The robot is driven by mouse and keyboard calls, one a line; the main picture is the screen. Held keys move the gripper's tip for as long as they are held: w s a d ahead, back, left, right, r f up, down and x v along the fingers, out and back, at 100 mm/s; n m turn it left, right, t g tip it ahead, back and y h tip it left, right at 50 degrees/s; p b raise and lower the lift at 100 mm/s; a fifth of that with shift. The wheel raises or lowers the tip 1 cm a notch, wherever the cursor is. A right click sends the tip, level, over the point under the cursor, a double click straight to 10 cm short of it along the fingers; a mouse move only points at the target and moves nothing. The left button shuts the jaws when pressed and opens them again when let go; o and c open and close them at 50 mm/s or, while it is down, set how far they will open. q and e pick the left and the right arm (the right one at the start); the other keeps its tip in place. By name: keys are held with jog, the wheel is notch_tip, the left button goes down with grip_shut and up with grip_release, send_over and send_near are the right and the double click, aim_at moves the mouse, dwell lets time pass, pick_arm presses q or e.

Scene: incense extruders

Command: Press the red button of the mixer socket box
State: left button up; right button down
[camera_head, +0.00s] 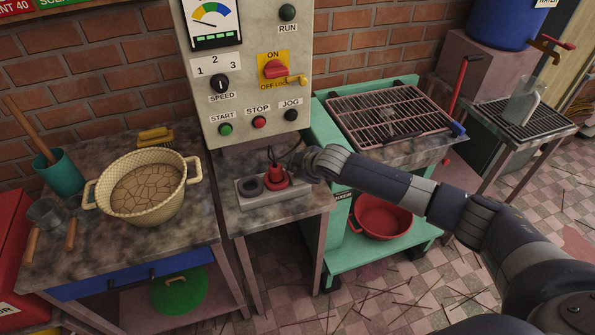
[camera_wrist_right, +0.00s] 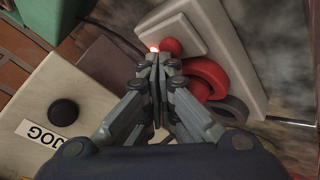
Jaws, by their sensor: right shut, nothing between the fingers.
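The mixer socket box (camera_head: 262,200) is a pale flat block on the small table under the control panel. It has a dark ring-shaped socket (camera_head: 250,187) on the left and a red plug (camera_head: 275,177) standing in the right socket. In the right wrist view the box (camera_wrist_right: 178,28) carries a round red button (camera_wrist_right: 170,46) and a small glowing red light (camera_wrist_right: 155,48). My right gripper (camera_wrist_right: 160,60) is shut and empty, its fingertips close to the button; I cannot tell whether they touch it. In the head view my right gripper (camera_head: 294,162) is beside the plug and hides part of the box. My left gripper is not in view.
The grey control panel (camera_head: 215,135) rises right behind the box. A bench with a cream pot (camera_head: 135,215) stands to the left. A green stand with a rack (camera_head: 390,115) is to the right, under my right arm.

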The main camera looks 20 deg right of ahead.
jog(key=shift+r, duration=0.15)
notch_tip(320, 180, up, 6)
jog(key=p, duration=0.6)
jog(key=shift+r, duration=0.1)
dwell(0.4)
